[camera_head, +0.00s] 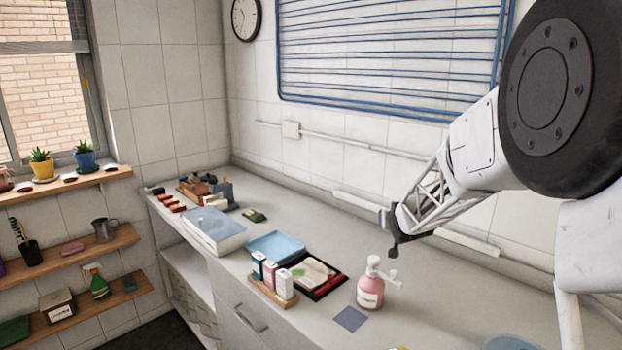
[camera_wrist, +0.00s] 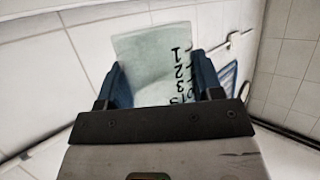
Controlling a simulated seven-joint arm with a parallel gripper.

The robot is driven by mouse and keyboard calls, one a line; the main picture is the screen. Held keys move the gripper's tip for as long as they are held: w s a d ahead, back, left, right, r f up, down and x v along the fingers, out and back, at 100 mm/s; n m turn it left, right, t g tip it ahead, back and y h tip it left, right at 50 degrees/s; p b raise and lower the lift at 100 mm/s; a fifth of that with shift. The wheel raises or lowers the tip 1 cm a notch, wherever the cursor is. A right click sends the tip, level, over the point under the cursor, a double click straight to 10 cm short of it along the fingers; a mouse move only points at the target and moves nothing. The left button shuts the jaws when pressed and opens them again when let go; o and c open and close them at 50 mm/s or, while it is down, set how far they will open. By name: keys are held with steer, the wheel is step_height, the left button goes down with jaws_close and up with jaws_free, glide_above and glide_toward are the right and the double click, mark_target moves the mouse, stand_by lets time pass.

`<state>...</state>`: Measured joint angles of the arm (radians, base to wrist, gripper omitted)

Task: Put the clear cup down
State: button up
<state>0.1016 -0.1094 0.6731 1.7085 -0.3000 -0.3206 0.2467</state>
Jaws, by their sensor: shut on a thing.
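In the wrist view the clear cup (camera_wrist: 158,55) is a pale, see-through vessel with dark markings, including digits, on its right side. The blue fingers of my gripper (camera_wrist: 160,85) are on either side of it, shut on it. The dark gripper base hides the cup's near end. In the head view my gripper (camera_head: 393,234) is above the counter (camera_head: 440,300), up and to the right of the pink pump bottle. I cannot make out the cup there.
The pink pump bottle (camera_head: 370,288) stands near a flat blue-grey square (camera_head: 350,319). A wooden caddy (camera_head: 268,290) of small bottles, a dark tray (camera_head: 325,288), a blue tray (camera_head: 275,247) and a white box (camera_head: 212,230) lie left. The counter right of the bottle looks mostly clear.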

steer(key=a, duration=0.7)
stand_by(0.3)
steer(key=shift+r, duration=0.15)
stand_by(1.1)
steer(key=s+a+r, duration=0.3)
steer(key=r, duration=0.1)
steer(key=s+a+f, duration=0.4)
steer(key=s, duration=0.7)
steer(key=s+a+f+n+y, duration=0.1)
steer(key=s+a+f, duration=0.2)
steer(key=s, duration=0.9)
steer(key=s+a+f+y, duration=0.1)
steer(key=s+a+f, duration=0.3)
steer(key=s, duration=0.7)
step_height(320, 180, down, 2)
steer(key=shift+s+a+f+n, duration=0.2)
steer(key=shift+a+n, duration=0.1)
steer(key=shift+n, duration=0.1)
